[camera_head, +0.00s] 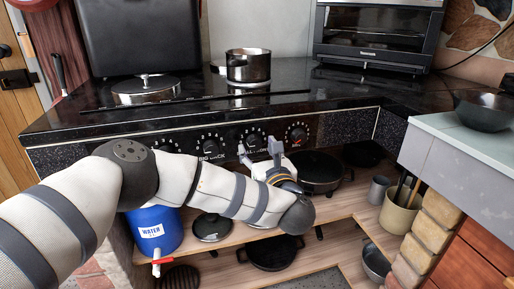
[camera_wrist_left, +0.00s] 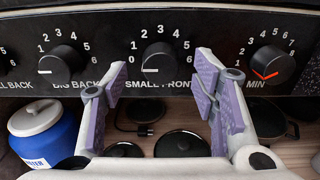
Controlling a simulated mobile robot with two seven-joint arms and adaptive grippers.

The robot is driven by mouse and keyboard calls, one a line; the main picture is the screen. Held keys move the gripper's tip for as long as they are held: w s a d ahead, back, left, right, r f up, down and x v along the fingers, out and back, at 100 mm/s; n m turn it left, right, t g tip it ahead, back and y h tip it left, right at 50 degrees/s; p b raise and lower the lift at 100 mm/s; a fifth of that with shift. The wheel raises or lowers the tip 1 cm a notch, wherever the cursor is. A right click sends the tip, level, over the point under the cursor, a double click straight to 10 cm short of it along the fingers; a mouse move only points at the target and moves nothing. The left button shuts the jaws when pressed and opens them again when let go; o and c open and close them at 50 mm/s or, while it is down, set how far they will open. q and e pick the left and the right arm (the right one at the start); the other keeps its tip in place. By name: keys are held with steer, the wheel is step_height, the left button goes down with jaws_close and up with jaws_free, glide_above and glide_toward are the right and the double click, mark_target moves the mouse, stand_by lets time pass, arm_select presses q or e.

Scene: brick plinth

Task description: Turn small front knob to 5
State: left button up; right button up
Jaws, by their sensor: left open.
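The small front knob (camera_wrist_left: 158,62) is a black dial above the label "SMALL FRONT" on the stove's black front panel. Its white pointer mark points left, below the 1, away from the 5 at the right of its scale. It also shows in the head view (camera_head: 252,139). My left gripper (camera_wrist_left: 160,66) is open and empty, with one finger on each side of the knob and slightly below it in the picture. In the head view the left gripper (camera_head: 259,148) is close to the panel. Whether the fingers touch the knob cannot be told. My right gripper is not in view.
The big back knob (camera_wrist_left: 60,64) is to the left and a red-marked knob (camera_wrist_left: 272,65) to the right. A pot (camera_head: 248,67) and a lidded pan (camera_head: 146,90) stand on the stovetop. A blue container (camera_head: 155,231) and several pans are on the shelf below.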

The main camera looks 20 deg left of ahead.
arm_select(q)
steer(key=shift+x, duration=1.1)
steer(key=c, duration=1.2)
